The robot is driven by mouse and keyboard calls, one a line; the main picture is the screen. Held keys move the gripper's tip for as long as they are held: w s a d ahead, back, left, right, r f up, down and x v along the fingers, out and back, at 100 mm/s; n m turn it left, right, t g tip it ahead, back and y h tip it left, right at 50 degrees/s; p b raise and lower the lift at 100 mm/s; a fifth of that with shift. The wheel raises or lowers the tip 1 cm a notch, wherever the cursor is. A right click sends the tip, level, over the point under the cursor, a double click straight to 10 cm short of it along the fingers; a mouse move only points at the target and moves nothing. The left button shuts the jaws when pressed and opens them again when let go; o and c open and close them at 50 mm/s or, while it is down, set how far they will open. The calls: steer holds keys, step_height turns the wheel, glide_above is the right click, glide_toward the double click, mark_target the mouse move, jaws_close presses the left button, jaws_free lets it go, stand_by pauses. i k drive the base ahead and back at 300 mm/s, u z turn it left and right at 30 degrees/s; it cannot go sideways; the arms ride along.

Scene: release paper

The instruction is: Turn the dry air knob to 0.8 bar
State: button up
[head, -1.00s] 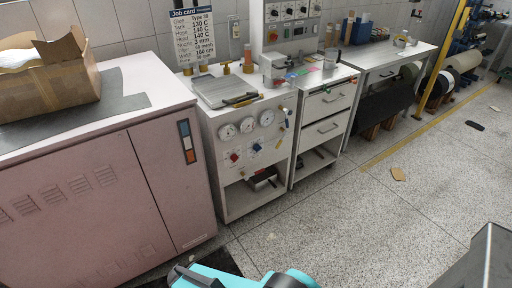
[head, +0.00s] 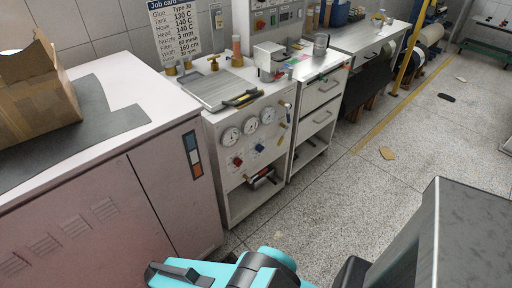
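A white cabinet's front panel (head: 243,175) carries three round dial gauges in a row: left (head: 230,136), middle (head: 251,125) and right (head: 268,115). Below them are a red knob (head: 238,161) and a blue knob (head: 259,147), with small labels beside them. The labels and dial readings are too small to read, so I cannot tell which knob is for dry air. A yellowish fitting (head: 283,125) sits at the panel's right. My teal arm shows at the bottom edge, well apart from the panel. I cannot make out my gripper's fingertips.
A pinkish cabinet (head: 90,205) with a cardboard box (head: 38,85) on top stands close at the left. A drawer unit (head: 318,105) adjoins the panel cabinet at right.

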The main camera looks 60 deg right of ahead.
mark_target(259, 148)
steer(key=u, duration=0.05)
steer(key=i, duration=0.25)
steer(key=z, duration=0.95)
steer(key=k, duration=0.6)
steer(key=z, duration=0.05)
steer(key=i, duration=0.55)
steer(key=z, duration=0.05)
